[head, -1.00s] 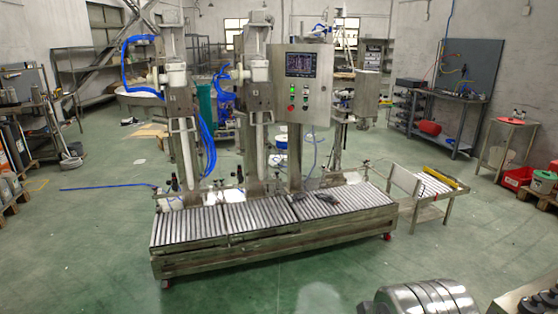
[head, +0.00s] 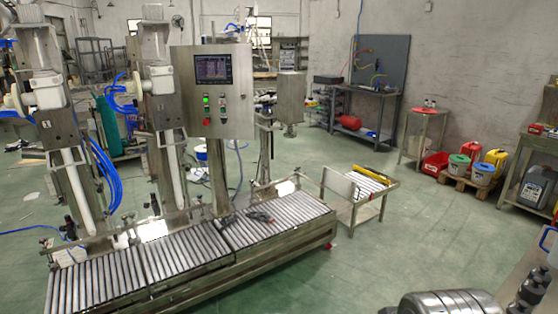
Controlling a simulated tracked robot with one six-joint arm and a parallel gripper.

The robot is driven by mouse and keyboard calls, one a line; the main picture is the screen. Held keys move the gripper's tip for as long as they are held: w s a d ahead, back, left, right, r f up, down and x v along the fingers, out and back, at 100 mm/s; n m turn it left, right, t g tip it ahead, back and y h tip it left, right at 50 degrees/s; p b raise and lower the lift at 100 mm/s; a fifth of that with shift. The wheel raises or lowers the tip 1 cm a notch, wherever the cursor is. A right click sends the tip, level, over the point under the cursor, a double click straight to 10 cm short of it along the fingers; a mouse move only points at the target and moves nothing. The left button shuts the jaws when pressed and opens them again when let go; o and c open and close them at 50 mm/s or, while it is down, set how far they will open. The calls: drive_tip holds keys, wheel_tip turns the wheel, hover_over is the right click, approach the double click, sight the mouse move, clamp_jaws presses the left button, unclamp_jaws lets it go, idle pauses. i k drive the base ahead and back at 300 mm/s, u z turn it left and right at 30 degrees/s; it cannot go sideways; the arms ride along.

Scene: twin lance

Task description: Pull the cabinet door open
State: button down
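The cabinet is a steel control box (head: 212,124) on a post above the roller conveyor, left of centre in the head view. Its front carries a dark screen (head: 213,69), a lit green button (head: 206,99) and a red button (head: 207,122). The front door looks shut.
Filling columns with blue hoses (head: 95,165) stand left. A small table (head: 352,192) stands at the right end. Green floor (head: 420,235) is clear to the right.

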sight(238, 115)
drive_tip(key=z, duration=0.2)
drive_tip(key=i, duration=1.8)
drive_tip(key=u, duration=0.45)
drive_tip(key=i, duration=0.7)
drive_tip(key=u, duration=0.95)
drive_tip(key=i, duration=0.75)
drive_tip(key=u, duration=0.45)
